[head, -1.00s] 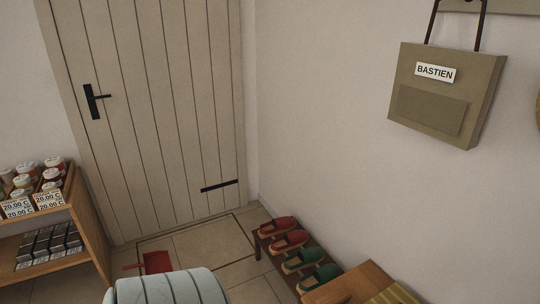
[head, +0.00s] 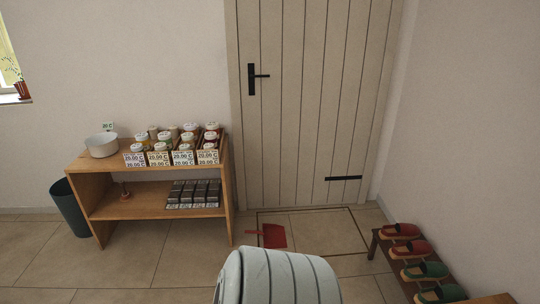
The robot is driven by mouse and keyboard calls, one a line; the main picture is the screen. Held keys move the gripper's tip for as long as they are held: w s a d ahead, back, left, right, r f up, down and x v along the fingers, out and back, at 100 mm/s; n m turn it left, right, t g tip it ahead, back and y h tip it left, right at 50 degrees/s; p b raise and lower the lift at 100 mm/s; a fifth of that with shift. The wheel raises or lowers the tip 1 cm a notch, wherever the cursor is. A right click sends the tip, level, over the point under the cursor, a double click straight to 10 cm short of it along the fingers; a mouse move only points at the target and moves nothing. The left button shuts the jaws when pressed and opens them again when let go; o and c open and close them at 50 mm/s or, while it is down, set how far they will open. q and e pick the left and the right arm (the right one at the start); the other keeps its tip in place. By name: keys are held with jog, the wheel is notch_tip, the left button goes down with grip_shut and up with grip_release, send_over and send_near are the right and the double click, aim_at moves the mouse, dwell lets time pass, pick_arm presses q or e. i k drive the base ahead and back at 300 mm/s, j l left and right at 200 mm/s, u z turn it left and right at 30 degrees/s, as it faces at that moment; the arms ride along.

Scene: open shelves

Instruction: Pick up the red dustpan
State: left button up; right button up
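The red dustpan (head: 273,236) lies on the tiled floor in front of the plank door, near the right end of the wooden shelf. Its handle points left, toward the shelf. A pale, ribbed rounded object at the bottom centre is close in front of it in the picture; I cannot tell whether it hides part of the pan. Neither of my grippers shows in the head view.
A wooden shelf (head: 150,212) with jars, dark packs and a white bowl (head: 102,145) stands left of the door. A dark bin (head: 70,208) is at its left end. A low rack with red and green slippers (head: 425,270) stands right. Open floor lies at left.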

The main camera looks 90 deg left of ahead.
aim_at(274, 236)
jog(key=k+j+u, duration=0.1)
jog(key=k+u, duration=0.3)
jog(key=k, duration=0.2)
jog(key=j+u, duration=0.15)
jog(key=u, duration=0.25)
jog(key=k+j+u, duration=0.1)
jog(key=j+u, duration=0.15)
jog(key=u, duration=0.15)
jog(key=j+u, duration=0.2)
jog(key=u, duration=0.15)
jog(key=j+u, duration=0.2)
jog(key=u, duration=0.2)
jog(key=j, duration=0.65)
jog(key=i+j, duration=0.15)
jog(key=j, duration=0.55)
jog(key=i+u, duration=0.15)
jog(key=k, duration=0.05)
